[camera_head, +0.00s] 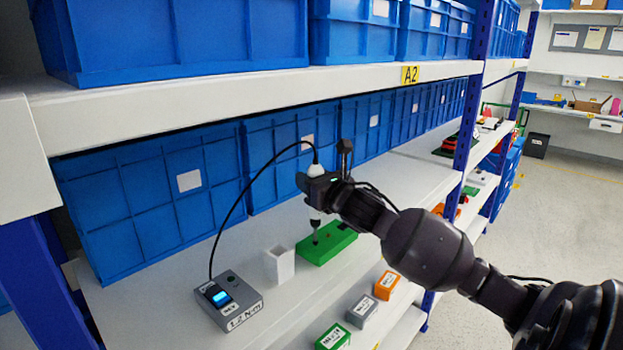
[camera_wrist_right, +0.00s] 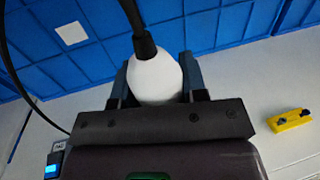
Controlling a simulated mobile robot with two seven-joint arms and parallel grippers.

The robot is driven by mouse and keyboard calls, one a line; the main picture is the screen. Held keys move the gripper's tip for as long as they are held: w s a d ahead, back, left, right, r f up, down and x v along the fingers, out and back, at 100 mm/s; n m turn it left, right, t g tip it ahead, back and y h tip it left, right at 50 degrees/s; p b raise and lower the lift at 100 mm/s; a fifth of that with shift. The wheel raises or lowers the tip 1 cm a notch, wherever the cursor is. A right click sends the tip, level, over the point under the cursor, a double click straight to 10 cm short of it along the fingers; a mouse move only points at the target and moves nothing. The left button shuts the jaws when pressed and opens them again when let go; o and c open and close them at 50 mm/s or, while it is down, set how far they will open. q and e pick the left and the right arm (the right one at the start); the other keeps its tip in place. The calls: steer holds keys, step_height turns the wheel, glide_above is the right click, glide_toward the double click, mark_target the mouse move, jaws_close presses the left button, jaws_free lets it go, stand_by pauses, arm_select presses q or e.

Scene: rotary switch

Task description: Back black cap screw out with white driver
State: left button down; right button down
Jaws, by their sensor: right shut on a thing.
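The white driver (camera_head: 316,214) hangs upright on a black cable, and its dark bit points down at the green block (camera_head: 333,252) on the shelf. My right gripper (camera_head: 314,184) is shut around the driver's body. In the right wrist view the white driver top (camera_wrist_right: 155,76) sits between the two fingers (camera_wrist_right: 157,82). The bit's tip meets or hovers just above the block's left part; I cannot tell which. The black cap screw cannot be made out clearly. My left gripper is not in view.
A grey controller box (camera_head: 229,302) with a lit display stands at the front left, joined to the driver's cable. A white open cup (camera_head: 279,265) stands beside the green block. Orange, grey and green labelled boxes sit lower in front. Blue bins (camera_head: 150,200) line the back.

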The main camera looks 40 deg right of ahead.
mark_target(319, 165)
steer(key=shift+f, duration=0.2)
stand_by(0.9)
stand_by(0.9)
steer(key=shift+r, duration=0.1)
steer(key=shift+r+p, duration=2.1)
steer(key=shift+p, duration=0.15)
steer(key=shift+r, duration=0.2)
